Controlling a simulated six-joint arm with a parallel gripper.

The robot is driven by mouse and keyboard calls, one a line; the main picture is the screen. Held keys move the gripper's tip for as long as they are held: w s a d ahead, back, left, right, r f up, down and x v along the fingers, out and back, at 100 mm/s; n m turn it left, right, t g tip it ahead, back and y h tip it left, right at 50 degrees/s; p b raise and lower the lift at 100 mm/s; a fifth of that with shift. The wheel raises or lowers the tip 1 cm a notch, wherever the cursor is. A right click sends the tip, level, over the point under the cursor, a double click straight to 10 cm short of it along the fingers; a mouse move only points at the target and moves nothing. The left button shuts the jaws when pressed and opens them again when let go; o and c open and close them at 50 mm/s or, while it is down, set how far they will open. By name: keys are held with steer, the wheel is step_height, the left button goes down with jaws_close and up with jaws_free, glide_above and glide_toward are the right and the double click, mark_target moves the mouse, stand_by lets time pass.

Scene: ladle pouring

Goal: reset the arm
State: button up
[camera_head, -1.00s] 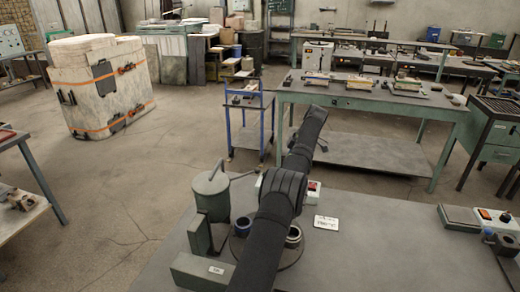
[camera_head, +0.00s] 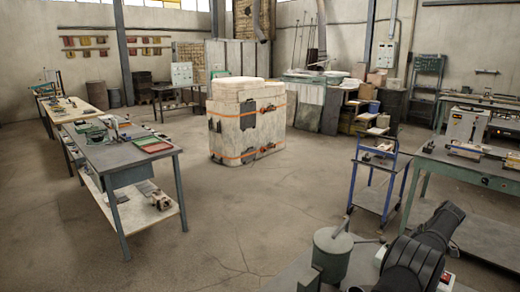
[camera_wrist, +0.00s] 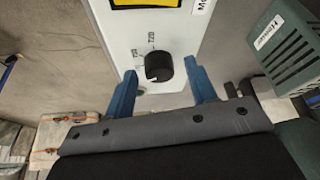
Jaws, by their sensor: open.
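In the wrist view, my gripper (camera_wrist: 161,76) is open, its two blue fingers apart. Nothing is held between them. A round black knob (camera_wrist: 159,66) on a white panel (camera_wrist: 118,50) appears between the fingertips. I cannot tell how far the knob is from them or whether they touch. Printed marks surround the knob, and a yellow and black label (camera_wrist: 146,3) is at the top edge. In the head view my dark arm crosses the bottom right corner, and its gripper end is not visible there.
A green lidded pot (camera_head: 332,252) stands beside my arm on the near bench. A green vented box (camera_wrist: 290,45) is at right in the wrist view. A blue trolley (camera_head: 380,165) and a large strapped crate (camera_head: 245,125) stand on the floor. Floor in the middle is clear.

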steer(key=shift+d+r, duration=0.15)
steer(key=shift+r, duration=0.1)
steer(key=v, duration=0.7)
steer(key=x, duration=0.7)
steer(key=shift+a+f, duration=0.2)
steer(key=shift+f, duration=0.1)
steer(key=shift+s+r+m, duration=0.1)
steer(key=shift+r+m, duration=0.05)
steer(key=shift+m, duration=0.45)
steer(key=m+t+h, duration=0.1)
steer(key=m, duration=0.2)
steer(key=m+h, duration=0.1)
steer(key=m, duration=0.1)
steer(key=m+t, duration=0.1)
steer(key=m, duration=0.2)
steer(key=shift+a+m+h, duration=0.2)
steer(key=shift+m+h, duration=0.1)
steer(key=shift+h, duration=0.1)
steer(key=m+h, duration=0.2)
steer(key=m, duration=0.3)
steer(key=shift+a, duration=0.1)
steer(key=shift+a+m+g+h, duration=0.15)
steer(key=shift+m+h, duration=0.25)
steer(key=shift+m, duration=0.75)
steer(key=shift+d+m+g+h, duration=0.15)
steer(key=shift+m+h, duration=0.25)
steer(key=shift+m, duration=0.75)
